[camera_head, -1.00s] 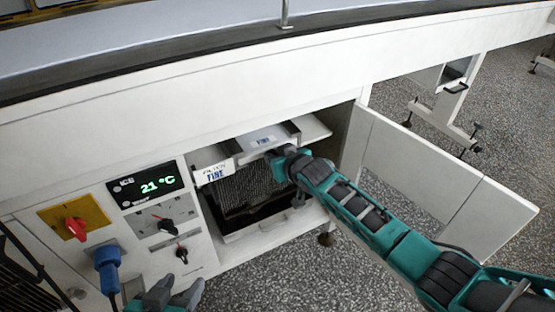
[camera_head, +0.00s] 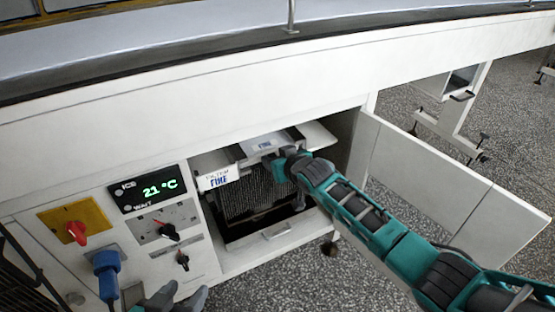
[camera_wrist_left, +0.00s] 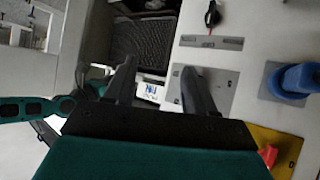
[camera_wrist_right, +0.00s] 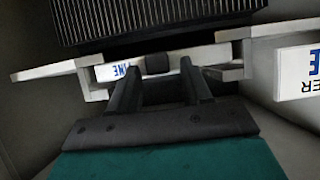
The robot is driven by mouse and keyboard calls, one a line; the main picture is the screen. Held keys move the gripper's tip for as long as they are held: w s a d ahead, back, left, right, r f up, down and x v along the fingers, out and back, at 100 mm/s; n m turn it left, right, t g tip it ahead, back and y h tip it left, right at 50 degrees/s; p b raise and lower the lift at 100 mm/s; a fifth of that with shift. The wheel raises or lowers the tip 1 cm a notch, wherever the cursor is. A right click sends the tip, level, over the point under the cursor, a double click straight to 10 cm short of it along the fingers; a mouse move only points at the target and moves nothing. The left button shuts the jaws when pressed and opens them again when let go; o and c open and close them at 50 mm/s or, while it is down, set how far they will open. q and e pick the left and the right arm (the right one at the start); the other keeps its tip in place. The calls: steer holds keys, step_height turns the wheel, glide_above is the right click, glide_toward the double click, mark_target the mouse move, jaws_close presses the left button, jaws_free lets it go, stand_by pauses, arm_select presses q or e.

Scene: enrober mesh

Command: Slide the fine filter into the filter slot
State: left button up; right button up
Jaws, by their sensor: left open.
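The fine filter, a dark pleated block (camera_head: 255,192) with a pale frame marked FINE (camera_head: 264,145), is at the slot opening in the cabinet, beside a white sign reading FILTER FINE (camera_head: 217,178). Its pleats also show in the right wrist view (camera_wrist_right: 160,22). My right gripper (camera_wrist_right: 160,62) has its fingers on either side of the filter's dark knob (camera_wrist_right: 157,64), partly closed; in the head view it is at the filter's right front. How deep the filter sits is hidden. My left gripper (camera_wrist_left: 158,66) is open and empty in front of the control panel.
The cabinet door (camera_head: 440,195) stands open at the right, beside my right arm. A pale tray with a handle (camera_head: 275,232) lies below the filter. The panel left of the opening has a 21 °C display (camera_head: 155,190), a red switch (camera_head: 76,232) and a blue plug (camera_head: 106,262).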

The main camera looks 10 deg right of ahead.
steer(key=shift+o, duration=0.4)
arm_select(q)
steer(key=shift+r, duration=0.1)
arm_select(e)
steer(key=shift+s, duration=0.1)
arm_select(q)
steer(key=r+p, duration=0.1)
steer(key=p, duration=0.1)
steer(key=a+r+p, duration=0.1)
steer(key=p, duration=0.1)
steer(key=r+p, duration=0.1)
steer(key=p, duration=0.1)
steer(key=shift+s+a+r, duration=0.2)
steer(key=shift+s, duration=0.1)
arm_select(e)
steer(key=v, duration=1.2)
steer(key=shift+s+r, duration=0.2)
steer(key=shift+s, duration=0.1)
steer(key=shift+d, duration=0.1)
